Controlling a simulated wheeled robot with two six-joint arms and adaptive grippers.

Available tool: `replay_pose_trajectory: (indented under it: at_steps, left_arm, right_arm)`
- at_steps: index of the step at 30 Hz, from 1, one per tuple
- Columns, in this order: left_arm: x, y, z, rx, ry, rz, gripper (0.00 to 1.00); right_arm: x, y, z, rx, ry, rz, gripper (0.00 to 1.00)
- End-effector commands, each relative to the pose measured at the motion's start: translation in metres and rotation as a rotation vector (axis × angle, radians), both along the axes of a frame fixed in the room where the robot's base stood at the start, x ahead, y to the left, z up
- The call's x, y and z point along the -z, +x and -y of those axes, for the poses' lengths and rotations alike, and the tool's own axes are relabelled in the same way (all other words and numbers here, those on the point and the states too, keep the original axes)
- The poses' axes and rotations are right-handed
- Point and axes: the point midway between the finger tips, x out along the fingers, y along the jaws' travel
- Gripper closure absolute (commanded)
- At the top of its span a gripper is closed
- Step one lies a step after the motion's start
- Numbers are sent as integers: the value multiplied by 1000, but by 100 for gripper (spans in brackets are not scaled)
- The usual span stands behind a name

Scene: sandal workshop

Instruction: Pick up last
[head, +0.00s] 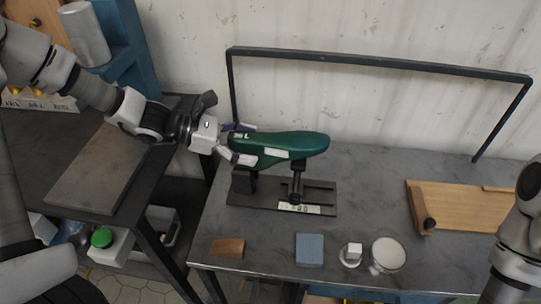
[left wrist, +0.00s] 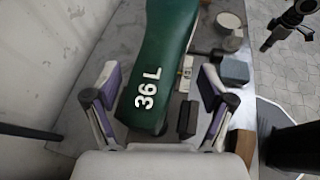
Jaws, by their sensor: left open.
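The green shoe last (head: 290,145) lies level on a dark metal stand (head: 236,198) on the grey workbench. In the left wrist view the last (left wrist: 165,58) shows the white marking "36 L" on its near end. My left gripper (head: 236,144) is open at the left end of the last. In the left wrist view its two fingers (left wrist: 158,92) stand apart on either side of that end, with gaps visible between fingers and last. My right arm shows at the right edge of the head view; its gripper is out of frame.
A wooden board (head: 462,208) lies at the right. A brown block (head: 227,247), a blue-grey block (head: 309,249), a small white piece (head: 353,252) and a round white dish (head: 388,254) sit along the front. A dark frame (head: 380,62) rises behind the stand.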

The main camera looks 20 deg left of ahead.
Motion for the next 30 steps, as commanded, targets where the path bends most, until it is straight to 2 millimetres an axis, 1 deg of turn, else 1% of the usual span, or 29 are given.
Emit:
replay_pose_trajectory:
  at_steps: [1, 3, 9, 11, 12, 14, 15, 16, 26, 30]
  left_arm:
    - [5, 2, 5, 1, 3, -2, 18]
    - [5, 4, 7, -2, 2, 1, 18]
    - [3, 4, 8, -2, 0, 2, 18]
    - [3, 4, 8, -2, 0, 2, 39]
    - [3, 4, 8, -2, 0, 2, 53]
    - [3, 4, 8, -3, -1, 2, 74]
    - [3, 4, 8, -3, -1, 2, 88]
    - [3, 4, 8, -3, -1, 2, 90]
    - [2, 4, 8, -3, -1, 2, 91]
    - [-4, 4, 8, -2, 0, 2, 91]
  right_arm:
    - [5, 0, 0, 0, 0, 0, 100]
    - [5, 0, 0, 0, 0, 0, 100]
    - [3, 0, 0, 0, 0, 1, 100]
    - [3, 0, 0, 0, 0, 0, 100]
    - [3, 0, 0, 0, 0, 0, 100]
    - [3, 0, 0, 0, 0, 0, 100]
    - [3, 0, 0, 0, 0, 1, 100]
    - [3, 0, 0, 0, 0, 1, 100]
    - [3, 0, 0, 0, 0, 1, 100]
    - [-3, 0, 0, 0, 0, 0, 100]
